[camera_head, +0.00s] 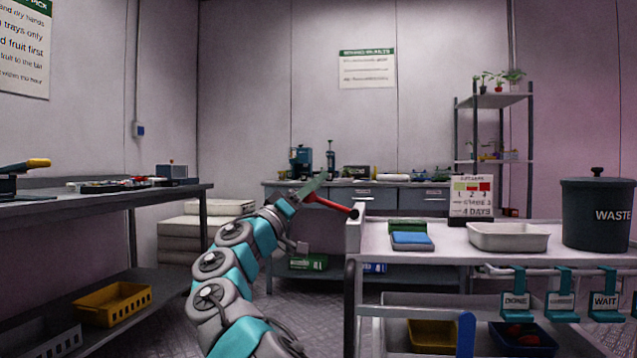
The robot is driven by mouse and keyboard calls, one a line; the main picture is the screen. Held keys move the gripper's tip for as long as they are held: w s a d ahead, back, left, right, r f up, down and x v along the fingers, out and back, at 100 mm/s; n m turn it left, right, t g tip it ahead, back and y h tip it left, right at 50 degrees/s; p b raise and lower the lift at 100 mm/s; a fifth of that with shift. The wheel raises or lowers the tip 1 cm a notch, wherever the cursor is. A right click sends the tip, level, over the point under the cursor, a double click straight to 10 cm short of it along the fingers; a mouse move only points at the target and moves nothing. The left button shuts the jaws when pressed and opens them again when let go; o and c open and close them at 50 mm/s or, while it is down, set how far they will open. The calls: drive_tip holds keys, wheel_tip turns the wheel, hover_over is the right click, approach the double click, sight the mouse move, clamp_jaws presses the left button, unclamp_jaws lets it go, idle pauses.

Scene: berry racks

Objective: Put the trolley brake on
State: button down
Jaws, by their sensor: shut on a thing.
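The trolley (455,268) stands at the right, with a pale top and a raised end panel on its left. My gripper (304,194), at the end of my teal and grey arm, is shut on the lever's upper left end. The fingertips are small and partly hidden, so the exact grip is hard to see.
On the trolley top are a green and a blue block (412,238), a sign (471,199), a white tray (508,237) and a waste bin (597,214). Tags hang from its front rail. A dark bench (90,201) stands left and a workbench (380,198) behind.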

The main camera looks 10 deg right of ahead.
drive_tip(key=shift+w+a+f, duration=0.15)
drive_tip(key=shift+a+f, duration=0.4)
drive_tip(key=shift+a, duration=0.05)
drive_tip(key=shift+f, duration=0.2)
drive_tip(key=c, duration=0.8)
unclamp_jaws()
drive_tip(key=o, duration=0.4)
drive_tip(key=shift+d+r, duration=0.1)
drive_tip(key=shift+r, duration=0.05)
drive_tip(key=shift+c, duration=0.2)
drive_tip(key=v, duration=0.8)
drive_tip(key=shift+b, duration=0.45)
